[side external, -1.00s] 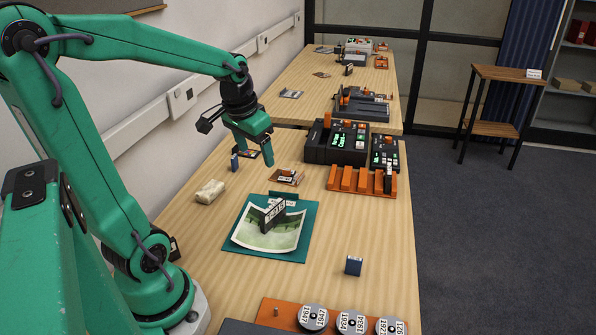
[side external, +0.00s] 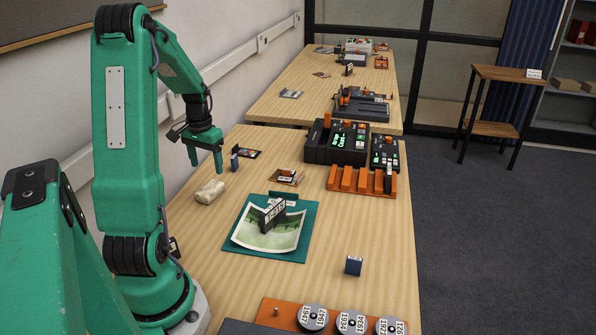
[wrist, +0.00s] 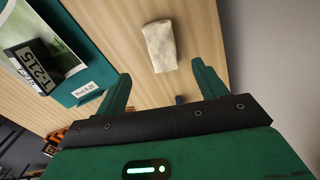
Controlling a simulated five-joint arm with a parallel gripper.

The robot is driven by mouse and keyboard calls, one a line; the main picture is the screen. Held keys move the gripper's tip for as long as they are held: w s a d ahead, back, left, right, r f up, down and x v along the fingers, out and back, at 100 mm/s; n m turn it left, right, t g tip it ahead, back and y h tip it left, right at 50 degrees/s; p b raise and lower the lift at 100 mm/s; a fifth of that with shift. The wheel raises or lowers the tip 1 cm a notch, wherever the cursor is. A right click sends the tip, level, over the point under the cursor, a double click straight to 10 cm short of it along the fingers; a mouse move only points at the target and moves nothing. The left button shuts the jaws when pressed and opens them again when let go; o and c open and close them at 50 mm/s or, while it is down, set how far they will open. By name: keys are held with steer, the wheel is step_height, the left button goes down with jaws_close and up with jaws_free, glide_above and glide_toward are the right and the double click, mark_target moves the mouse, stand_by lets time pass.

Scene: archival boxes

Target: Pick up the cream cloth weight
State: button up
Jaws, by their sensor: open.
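The cream cloth weight (side external: 209,192) lies on the wooden table near its wall-side edge, left of the green board. It also shows in the wrist view (wrist: 160,46), lying beyond my fingertips and between their lines. My gripper (side external: 205,156) is open and empty, with its fingers pointing down. It is above the table, farther from the side camera than the weight. In the wrist view both fingers of my gripper (wrist: 162,82) are spread wide apart and do not touch the weight.
A green board (side external: 290,247) holds a curled photo and a T-215 marker (side external: 272,215). A small blue block (side external: 234,162) stands close to my gripper. A dark device (side external: 340,142) and an orange rack (side external: 362,180) stand at the right. Bare table surrounds the weight.

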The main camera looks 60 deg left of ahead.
mark_target(210, 187)
steer(key=shift+s+a+f, duration=0.15)
steer(key=shift+a+f, duration=0.05)
steer(key=shift+a, duration=0.05)
steer(key=shift+f, duration=3.9)
steer(key=c, duration=1.3)
steer(key=shift+r, duration=0.2)
steer(key=shift+c, duration=0.2)
steer(key=shift+r, duration=0.6)
steer(key=r, duration=0.3)
steer(key=shift+w+d, duration=0.25)
steer(key=shift+d, duration=0.1)
steer(key=w+d+r, duration=0.4)
steer(key=d+r, duration=0.2)
steer(key=d, duration=0.4)
steer(key=shift+w+r, duration=0.25)
steer(key=shift+w, duration=0.15)
